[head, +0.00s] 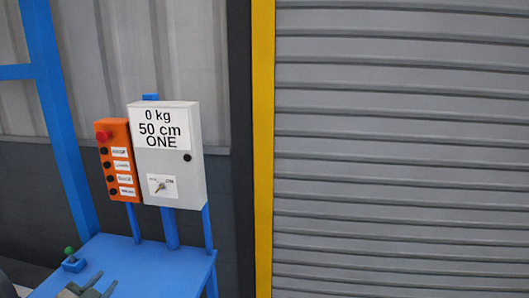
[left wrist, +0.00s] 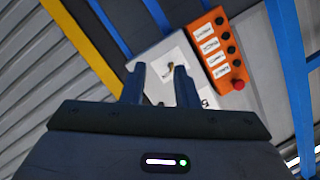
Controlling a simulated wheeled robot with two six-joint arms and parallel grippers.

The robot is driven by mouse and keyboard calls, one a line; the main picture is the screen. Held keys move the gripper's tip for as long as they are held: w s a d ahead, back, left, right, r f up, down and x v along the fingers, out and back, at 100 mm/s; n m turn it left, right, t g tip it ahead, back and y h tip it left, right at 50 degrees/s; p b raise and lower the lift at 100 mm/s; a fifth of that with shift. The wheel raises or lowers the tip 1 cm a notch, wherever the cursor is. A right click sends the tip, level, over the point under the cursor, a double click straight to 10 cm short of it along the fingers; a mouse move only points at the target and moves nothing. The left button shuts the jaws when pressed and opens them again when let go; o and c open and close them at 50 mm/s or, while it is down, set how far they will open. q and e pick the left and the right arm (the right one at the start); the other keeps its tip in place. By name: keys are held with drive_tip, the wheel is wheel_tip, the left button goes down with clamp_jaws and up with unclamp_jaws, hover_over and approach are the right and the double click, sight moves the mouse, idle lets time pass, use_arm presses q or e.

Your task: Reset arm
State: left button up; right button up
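My left gripper (head: 94,281) shows at the bottom left of the head view, low over the blue stand. In the left wrist view my left gripper (left wrist: 160,70) has its two dark fingers apart, with nothing between them. Beyond the fingers is the light grey control box (left wrist: 160,48) with its key switch, apart from the gripper as far as I can tell. My right gripper is in neither view.
The grey box (head: 180,175) reads "0 kg 50 cm ONE". An orange button panel (head: 120,160) with a red button adjoins it. Below is a blue table (head: 165,268) with a green-knobbed joystick (head: 72,260). A yellow post (head: 263,150) and grey shutter (head: 400,150) stand right.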

use_arm(q)
drive_tip(key=s+d+f+n+g+y, duration=0.1)
drive_tip(key=s+d+f+n+g, duration=0.35)
drive_tip(key=s+f, duration=0.65)
drive_tip(key=s+d+f+g+h, duration=0.1)
drive_tip(key=s+d+f+g, duration=0.35)
drive_tip(key=s, duration=0.35)
drive_tip(key=s+d+f+g+h, duration=0.1)
drive_tip(key=s+d+f+g, duration=0.25)
drive_tip(key=s+d, duration=0.3)
drive_tip(key=s+a+f+n+g+b, duration=0.1)
drive_tip(key=a+f, duration=0.1)
drive_tip(key=f, duration=1.5)
drive_tip(key=s+a+f+b, duration=0.1)
drive_tip(key=f, duration=1.5)
drive_tip(key=s+a+f+g, duration=0.1)
drive_tip(key=s+f, duration=1.7)
drive_tip(key=f, duration=0.1)
drive_tip(key=shift+a+f+b, duration=0.2)
drive_tip(key=shift+f+b, duration=0.05)
drive_tip(key=shift+b, duration=0.1)
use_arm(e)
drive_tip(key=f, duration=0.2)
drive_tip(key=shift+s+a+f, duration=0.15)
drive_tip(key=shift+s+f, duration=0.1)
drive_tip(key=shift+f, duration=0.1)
